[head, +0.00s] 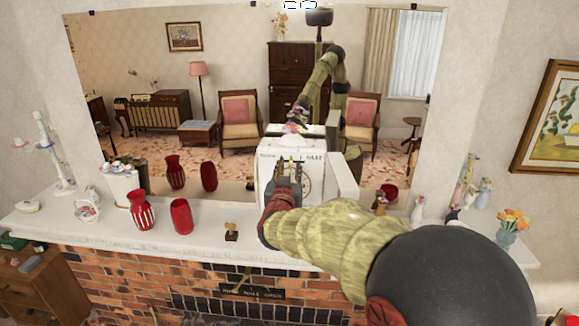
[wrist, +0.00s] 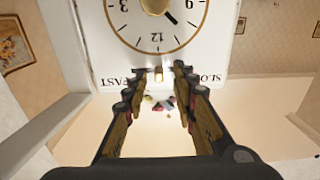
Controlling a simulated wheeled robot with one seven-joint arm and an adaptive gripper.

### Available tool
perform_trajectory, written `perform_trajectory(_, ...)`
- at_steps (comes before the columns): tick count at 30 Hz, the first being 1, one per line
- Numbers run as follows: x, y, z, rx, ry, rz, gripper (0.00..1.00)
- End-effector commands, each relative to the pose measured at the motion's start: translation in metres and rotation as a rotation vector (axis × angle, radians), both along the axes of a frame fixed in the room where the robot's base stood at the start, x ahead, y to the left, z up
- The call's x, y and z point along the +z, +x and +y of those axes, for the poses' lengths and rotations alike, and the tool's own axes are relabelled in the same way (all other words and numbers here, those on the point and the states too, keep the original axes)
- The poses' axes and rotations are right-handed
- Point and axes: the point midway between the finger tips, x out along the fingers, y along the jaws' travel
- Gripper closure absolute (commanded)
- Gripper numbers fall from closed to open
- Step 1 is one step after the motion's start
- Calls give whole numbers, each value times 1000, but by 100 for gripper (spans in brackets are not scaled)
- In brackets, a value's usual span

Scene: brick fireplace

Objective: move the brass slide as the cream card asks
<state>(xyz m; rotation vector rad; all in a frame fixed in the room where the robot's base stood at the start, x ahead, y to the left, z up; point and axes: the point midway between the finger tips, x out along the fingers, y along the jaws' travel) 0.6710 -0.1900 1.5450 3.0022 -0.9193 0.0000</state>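A white clock (head: 270,185) stands on the mantel in front of the mirror. In the wrist view the clock (wrist: 90,30) is upside down, with SLOW and FAST lettering near its edge. The small brass slide (wrist: 158,74) sits roughly midway between those words. My gripper (head: 289,168) is in front of the clock in the head view and hides part of its dial. In the wrist view my gripper (wrist: 158,78) is open, with one finger on each side of the slide and gaps between. Whether either finger touches it I cannot tell. I cannot make out a cream card.
Red vases (head: 142,211), (head: 181,217) and a small brown stamp-like object (head: 231,232) stand left of the clock on the mantel (head: 80,228). White figurines (head: 417,210) and an orange flower vase (head: 507,232) stand right. The mirror (head: 225,60) is close behind.

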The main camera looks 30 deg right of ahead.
Motion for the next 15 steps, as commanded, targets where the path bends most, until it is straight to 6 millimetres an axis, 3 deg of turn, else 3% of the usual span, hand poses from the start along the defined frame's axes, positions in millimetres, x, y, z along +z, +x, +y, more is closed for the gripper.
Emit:
perform_trajectory(11,0,8,-5,0,1,-1,73)
perform_trajectory(15,0,8,-5,0,1,-1,79)
